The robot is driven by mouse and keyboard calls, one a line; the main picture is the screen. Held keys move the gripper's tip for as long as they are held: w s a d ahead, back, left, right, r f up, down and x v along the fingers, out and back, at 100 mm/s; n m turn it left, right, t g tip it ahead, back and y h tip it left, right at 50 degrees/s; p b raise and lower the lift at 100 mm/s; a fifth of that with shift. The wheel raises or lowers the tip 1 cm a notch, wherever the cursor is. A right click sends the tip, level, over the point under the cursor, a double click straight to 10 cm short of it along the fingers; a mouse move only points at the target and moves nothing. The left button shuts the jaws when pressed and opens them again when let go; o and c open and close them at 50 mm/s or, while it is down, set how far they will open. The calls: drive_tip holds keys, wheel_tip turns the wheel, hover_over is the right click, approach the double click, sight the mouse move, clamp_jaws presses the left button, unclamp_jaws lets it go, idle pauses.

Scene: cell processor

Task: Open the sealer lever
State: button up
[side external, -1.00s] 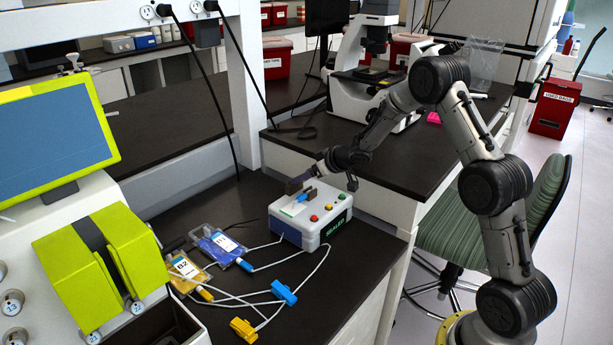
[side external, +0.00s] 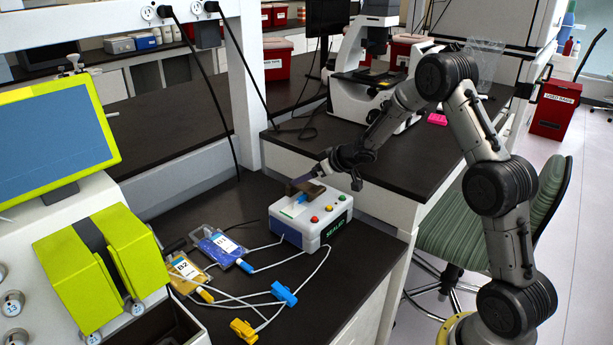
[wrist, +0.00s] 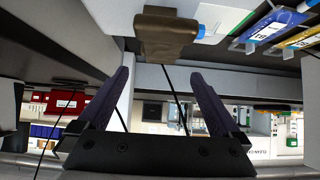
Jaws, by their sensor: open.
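The sealer (side external: 314,222) is a white box with a blue base, a green SEALER label and red, yellow and green buttons on top. Its brown lever part (side external: 299,187) is at the back of the top, beside a blue piece. In the wrist view the brown lever (wrist: 166,34) is at top centre, beyond and above the fingertips. My gripper (side external: 322,169) is just behind the lever in the side view. In the wrist view my gripper (wrist: 160,73) is open, with nothing between its fingers. Whether a finger touches the lever is unclear.
A blue-labelled bag (side external: 219,246) and a yellow bag (side external: 186,270) lie left of the sealer with tubing. A blue clamp (side external: 284,293) and a yellow clamp (side external: 243,330) lie in front. A microscope (side external: 365,95) stands behind on the raised bench.

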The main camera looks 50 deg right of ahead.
drive_tip(key=v, duration=1.2)
drive_tip(key=shift+s, duration=0.2)
drive_tip(key=shift+r, duration=0.1)
